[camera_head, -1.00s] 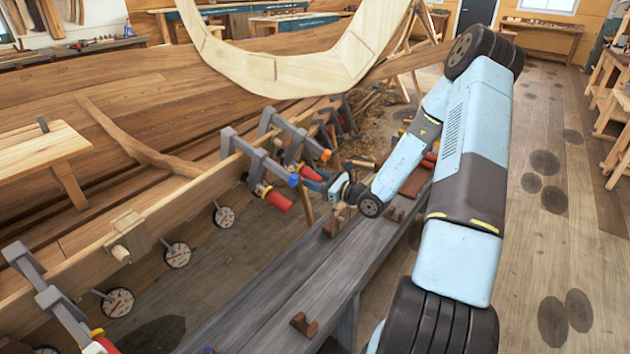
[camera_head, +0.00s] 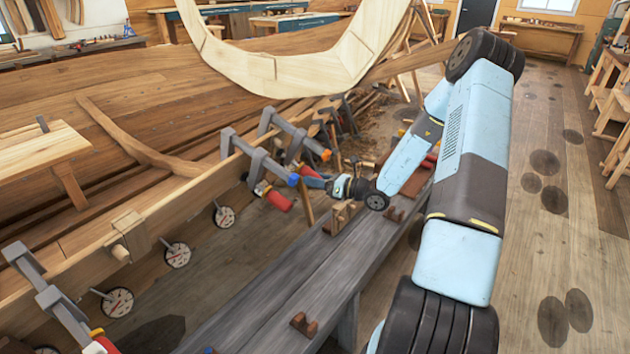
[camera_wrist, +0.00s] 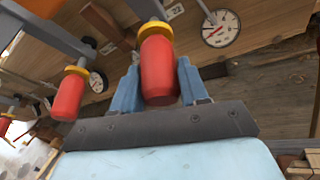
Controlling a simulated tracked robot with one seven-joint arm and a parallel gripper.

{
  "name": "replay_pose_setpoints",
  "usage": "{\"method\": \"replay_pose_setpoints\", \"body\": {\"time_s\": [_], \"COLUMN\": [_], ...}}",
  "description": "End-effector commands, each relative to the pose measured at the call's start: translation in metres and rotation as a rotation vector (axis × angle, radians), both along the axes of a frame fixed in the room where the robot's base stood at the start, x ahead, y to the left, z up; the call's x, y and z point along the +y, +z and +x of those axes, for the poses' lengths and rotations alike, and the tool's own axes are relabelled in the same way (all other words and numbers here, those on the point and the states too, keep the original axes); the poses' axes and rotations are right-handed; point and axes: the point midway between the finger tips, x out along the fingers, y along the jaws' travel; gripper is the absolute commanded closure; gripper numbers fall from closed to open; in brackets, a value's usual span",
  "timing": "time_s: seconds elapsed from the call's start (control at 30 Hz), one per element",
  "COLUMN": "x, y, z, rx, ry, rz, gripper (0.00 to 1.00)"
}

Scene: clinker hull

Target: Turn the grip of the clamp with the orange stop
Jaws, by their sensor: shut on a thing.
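The clamp with the orange stop (camera_head: 326,155) is a grey clamp (camera_head: 296,138) on the hull's plank edge. My gripper (camera_head: 314,182) is at the lower end of this clamp and mostly covers its grip in the head view. In the wrist view, the red grip (camera_wrist: 158,66) with a yellow collar stands between the two blue fingers of my gripper (camera_wrist: 158,82), which are shut on it. A neighbouring clamp has a blue stop (camera_head: 293,180) and a red grip (camera_head: 279,201); that grip also shows left in the wrist view (camera_wrist: 67,97), clear of my fingers.
A long grey bench (camera_head: 290,270) with small brown blocks runs below my arm. Round dials (camera_head: 178,255) hang along the plank edge to the left. Another clamp (camera_head: 60,308) is at the near left. Open floor (camera_head: 560,230) lies to the right.

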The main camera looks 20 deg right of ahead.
Motion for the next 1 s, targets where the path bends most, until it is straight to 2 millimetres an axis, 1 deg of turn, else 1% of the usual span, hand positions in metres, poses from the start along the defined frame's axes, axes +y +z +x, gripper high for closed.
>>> {"method": "replay_pose_setpoints", "body": {"time_s": [0.33,0.37,0.57,0.6,0.87,1.0], "x": [-0.001,-0.001,0.000,0.000,-0.002,-0.011], "y": [0.000,0.000,0.000,0.000,0.000,0.000], "z": [0.001,0.001,0.000,0.000,-0.001,-0.008], "rx": [0.001,0.001,0.001,0.001,0.001,0.001], "ry": [0.000,0.000,0.000,0.001,0.000,0.000], "rz": [0.002,0.002,0.002,0.002,0.002,0.002], "gripper": [0.87,0.55,0.36,0.35,0.35,0.35]}}
